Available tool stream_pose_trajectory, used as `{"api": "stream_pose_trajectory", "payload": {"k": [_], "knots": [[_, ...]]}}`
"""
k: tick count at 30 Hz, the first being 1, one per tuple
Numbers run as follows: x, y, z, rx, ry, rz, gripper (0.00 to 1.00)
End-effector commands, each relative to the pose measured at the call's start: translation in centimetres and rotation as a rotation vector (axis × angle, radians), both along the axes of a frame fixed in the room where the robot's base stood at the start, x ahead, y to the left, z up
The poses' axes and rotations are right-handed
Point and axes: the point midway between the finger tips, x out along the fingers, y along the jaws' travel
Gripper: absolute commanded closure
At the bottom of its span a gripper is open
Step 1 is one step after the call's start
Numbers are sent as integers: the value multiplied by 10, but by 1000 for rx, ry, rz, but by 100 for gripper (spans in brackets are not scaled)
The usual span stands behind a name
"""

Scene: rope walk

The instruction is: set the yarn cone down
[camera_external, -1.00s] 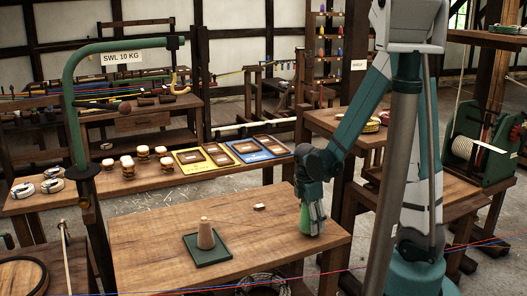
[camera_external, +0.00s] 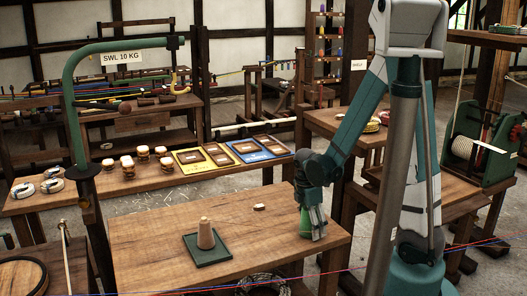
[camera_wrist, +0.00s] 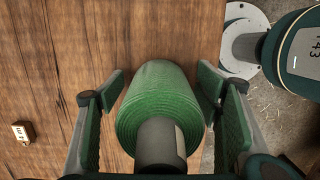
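A green yarn cone (camera_wrist: 158,98) stands on the wooden table between my gripper's fingers, seen end-on in the wrist view with a grey core (camera_wrist: 160,143) toward the camera. In the external view the yarn cone (camera_external: 305,222) is partly hidden by the fingers near the table's right end. My gripper (camera_external: 313,228) points down around it. In the wrist view my gripper (camera_wrist: 160,85) is open, with narrow gaps between pads and yarn. A tan cone (camera_external: 206,234) stands on a dark green square tray (camera_external: 214,256) to the left.
The wooden table (camera_external: 150,230) has free room around the tray. A small pale labelled block (camera_external: 259,207) lies behind; it also shows in the wrist view (camera_wrist: 22,132). A green bent post (camera_external: 75,130) rises at the left. Red and blue lines cross the front.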

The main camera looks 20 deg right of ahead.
Motion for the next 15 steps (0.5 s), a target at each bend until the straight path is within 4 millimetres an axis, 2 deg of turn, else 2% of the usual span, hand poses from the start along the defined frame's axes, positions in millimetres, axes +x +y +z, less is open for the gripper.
{"api": "stream_pose_trajectory", "payload": {"k": [10,15], "knots": [[0,0,4,0,0,0,36],[0,2,14,0,0,0,36]]}}
